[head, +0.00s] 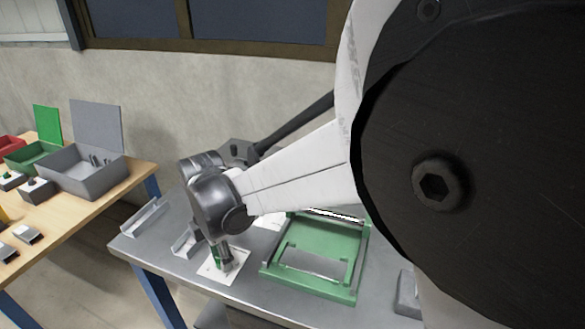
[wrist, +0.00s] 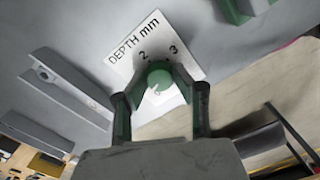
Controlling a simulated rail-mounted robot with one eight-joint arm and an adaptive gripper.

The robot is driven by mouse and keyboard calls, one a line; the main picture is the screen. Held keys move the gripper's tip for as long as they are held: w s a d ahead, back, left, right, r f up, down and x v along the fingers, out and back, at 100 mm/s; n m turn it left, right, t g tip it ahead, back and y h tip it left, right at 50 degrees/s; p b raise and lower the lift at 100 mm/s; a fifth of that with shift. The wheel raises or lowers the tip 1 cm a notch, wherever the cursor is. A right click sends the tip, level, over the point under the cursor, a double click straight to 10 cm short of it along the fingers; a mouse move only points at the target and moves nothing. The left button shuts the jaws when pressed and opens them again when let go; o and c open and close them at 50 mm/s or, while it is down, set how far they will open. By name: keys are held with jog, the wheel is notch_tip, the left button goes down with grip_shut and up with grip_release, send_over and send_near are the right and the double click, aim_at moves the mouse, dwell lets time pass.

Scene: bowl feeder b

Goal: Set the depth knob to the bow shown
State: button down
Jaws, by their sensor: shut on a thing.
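The depth knob (wrist: 160,78) is a round green knob on a white plate marked "DEPTH mm" (wrist: 135,38), with the numbers 2 and 3 showing beyond it. My gripper (wrist: 160,88) is shut on the knob, with one finger on each side. In the head view my gripper (head: 222,258) points down at the white plate (head: 234,274) on the grey table. The knob's pointer and the rest of the scale cannot be made out. No bow reading can be made out in either view.
A green frame (head: 355,284) stands on the grey table right of the plate. Metal channel pieces (head: 146,216) lie to the left. A wooden table (head: 75,213) at the left holds a grey open box (head: 85,178) and several small parts. My arm hides much of the right side.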

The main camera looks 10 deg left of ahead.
jog(key=m, duration=0.4)
jog(key=shift+m+b, duration=0.4)
jog(key=m, duration=0.3)
jog(key=shift+m+b, duration=0.3)
jog(key=m, duration=0.9)
jog(key=shift+b, duration=0.4)
jog(key=m, duration=0.4)
jog(key=shift+m, duration=0.3)
jog(key=m, duration=0.3)
jog(key=shift+m, duration=0.3)
jog(key=m, duration=0.4)
jog(key=shift+m+b, duration=0.3)
jog(key=shift+b, duration=0.05)
jog(key=shift+m, duration=2.1)
